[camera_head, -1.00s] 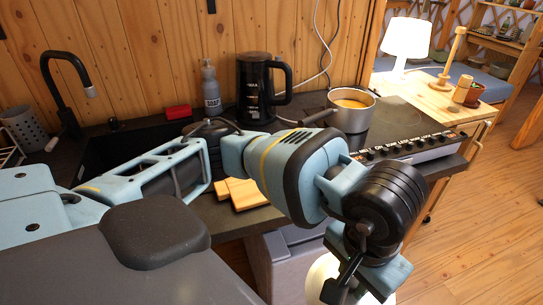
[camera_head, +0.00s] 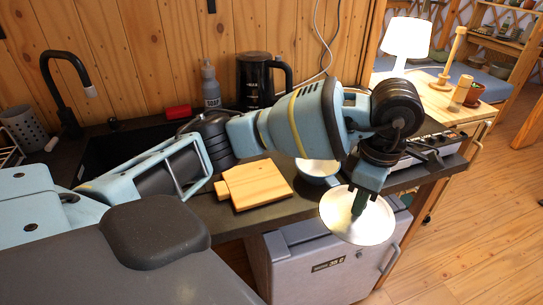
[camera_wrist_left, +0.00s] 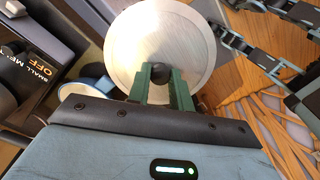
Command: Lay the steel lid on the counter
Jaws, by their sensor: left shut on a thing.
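The round steel lid (camera_head: 338,213) hangs tilted in front of the counter's front edge, its broad face turned toward the head camera. My left gripper (camera_head: 360,204) is shut on the lid's dark knob. In the left wrist view the lid (camera_wrist_left: 150,32) is beyond the green fingers (camera_wrist_left: 160,88), with the black knob (camera_wrist_left: 160,73) between them. The dark counter (camera_head: 283,212) runs behind the lid and to its left. The lid appears apart from the counter.
A wooden board (camera_head: 258,184) lies on the counter, left of a white-and-blue bowl (camera_head: 316,170) partly hidden by my arm. The kettle (camera_head: 254,82) and soap bottle (camera_head: 210,86) stand at the back. A grey cooler box (camera_head: 310,268) is below. The counter strip before the board is narrow.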

